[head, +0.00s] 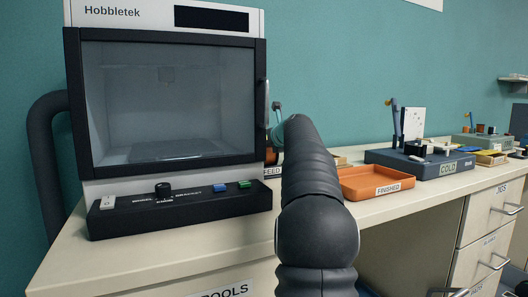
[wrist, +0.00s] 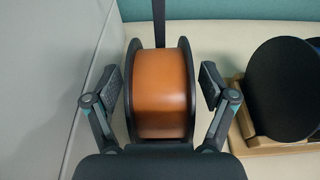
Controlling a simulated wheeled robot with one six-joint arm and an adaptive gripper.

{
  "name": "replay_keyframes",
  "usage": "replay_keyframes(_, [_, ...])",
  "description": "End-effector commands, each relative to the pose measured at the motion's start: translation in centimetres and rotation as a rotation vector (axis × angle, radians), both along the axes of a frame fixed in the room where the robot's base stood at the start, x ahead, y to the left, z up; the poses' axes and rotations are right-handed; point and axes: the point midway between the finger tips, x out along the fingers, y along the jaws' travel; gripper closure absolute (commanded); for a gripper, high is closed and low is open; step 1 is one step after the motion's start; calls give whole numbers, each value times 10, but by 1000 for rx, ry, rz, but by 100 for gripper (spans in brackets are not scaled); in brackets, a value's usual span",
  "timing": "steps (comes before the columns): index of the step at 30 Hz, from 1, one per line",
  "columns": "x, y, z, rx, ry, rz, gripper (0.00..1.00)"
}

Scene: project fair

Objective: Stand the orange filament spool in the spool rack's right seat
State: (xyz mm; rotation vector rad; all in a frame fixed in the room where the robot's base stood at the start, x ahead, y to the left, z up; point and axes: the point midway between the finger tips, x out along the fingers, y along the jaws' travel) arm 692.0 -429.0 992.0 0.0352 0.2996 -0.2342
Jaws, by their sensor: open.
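The orange filament spool (wrist: 161,95), with black side flanges, stands upright between the fingers of my open gripper (wrist: 161,86) in the wrist view. A gap shows between each finger pad and the flanges, so it is not clamped. In the head view only a sliver of the orange spool (head: 272,156) shows beside the printer, behind my arm. A light wooden stand (wrist: 262,147), which looks like part of the spool rack, is at the right of the wrist view. A dark round disc covers much of it. I cannot make out its right seat.
The Hobbletek printer (head: 165,170) stands left on the bench; its grey side wall is close left of my gripper in the wrist view. An orange FINISHED tray (head: 362,194) and a dark COLD box (head: 405,168) lie to the right. The bench front between printer and tray is partly hidden by my arm.

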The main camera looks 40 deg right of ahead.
Motion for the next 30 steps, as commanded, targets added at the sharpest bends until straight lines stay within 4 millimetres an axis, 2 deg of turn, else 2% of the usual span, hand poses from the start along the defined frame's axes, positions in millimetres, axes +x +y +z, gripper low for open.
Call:
replay_keyframes(3, [7,-1,-1,0,-1,1,17])
replay_keyframes(8, [7,-1,-2,1,-1,0,17])
replay_keyframes(9, [7,-2,-2,1,-1,0,19])
replay_keyframes(18, [7,-1,-2,0,-1,0,94])
replay_keyframes(20, [7,-1,0,-1,-3,0,100])
replay_keyframes(30, [7,-1,7,-1,-3,0,100])
